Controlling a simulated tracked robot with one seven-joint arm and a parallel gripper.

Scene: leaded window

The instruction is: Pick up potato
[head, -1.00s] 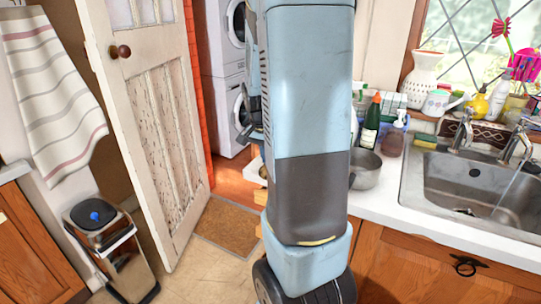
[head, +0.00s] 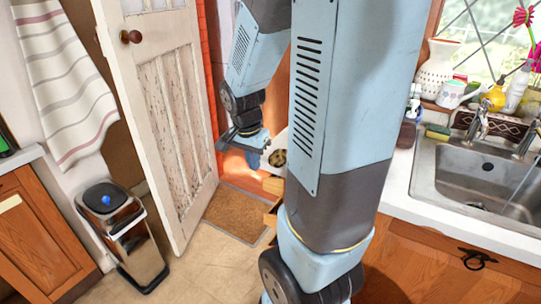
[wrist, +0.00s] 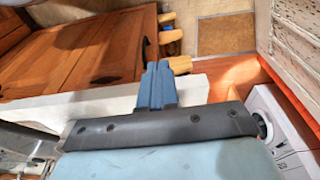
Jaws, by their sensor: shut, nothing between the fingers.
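My gripper shows in the wrist view (wrist: 155,72) as blue fingers pressed together, with nothing between them. In the head view my gripper (head: 254,160) hangs from my bent arm, left of the thick blue arm link and near the end of the white worktop. A small round brownish thing (head: 278,157) lies just right of the gripper on the white surface. I cannot tell whether it is the potato. No potato can be made out for sure in either view, and my arm hides part of the worktop.
The half-open white door (head: 165,120) stands at the left, beside a brown doormat (head: 236,214). A steel bin (head: 125,240) stands on the tiled floor. The sink (head: 470,175) is at the right. Wooden ends (wrist: 180,64) jut out close to the gripper in the wrist view.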

